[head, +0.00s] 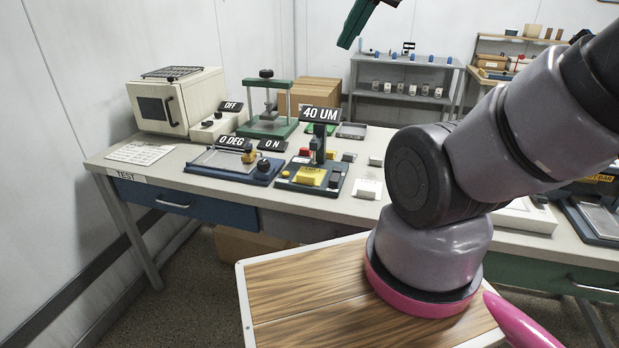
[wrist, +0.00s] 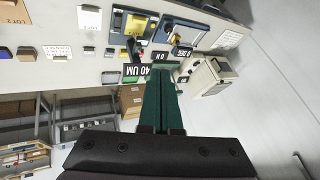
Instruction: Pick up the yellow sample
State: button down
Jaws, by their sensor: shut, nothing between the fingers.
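A yellow block (head: 310,176) sits on the dark blue base of the device labelled 40 UM, on the table. It also shows upside down near the top of the wrist view (wrist: 137,24). A smaller yellow-brown piece (head: 248,154) is on the neighbouring device labelled 0 DEG; I cannot tell for certain which is the sample. My gripper (head: 347,42) has green fingers and hangs high above the table, well apart from both. In the wrist view the fingers (wrist: 161,84) are together and empty, and they cover part of the table edge area.
The 40 UM post (head: 318,142) rises right behind the yellow block. A green press (head: 268,112), a cream oven (head: 176,101) and floating labels stand farther back. A white card (head: 367,188) lies right of the block. Shelves (head: 405,97) are behind.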

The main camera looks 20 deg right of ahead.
jog(key=c, duration=0.9)
grip_release()
jog(key=shift+w+d, duration=0.2)
jog(key=shift+o, duration=0.9)
jog(key=w+d+f+n+h, duration=0.2)
jog(key=w+d+f+h, duration=0.1)
jog(key=w+d, duration=0.6)
jog(key=w+h, duration=0.1)
jog(key=w, duration=0.1)
jog(key=shift+w, duration=0.4)
jog(key=w+d+f+n+t, duration=0.1)
jog(key=w+f+n, duration=0.2)
jog(key=w, duration=0.4)
jog(key=n+g+y, duration=0.6)
jog(key=n, duration=0.4)
send_over(306, 175)
jog(key=s+d, duration=0.2)
notch_tip(306, 175, down, 30)
jog(key=shift+w+d+f, duration=0.1)
jog(key=shift+w+f, duration=0.05)
jog(key=shift+f, duration=0.05)
jog(key=shift+x, duration=2.75)
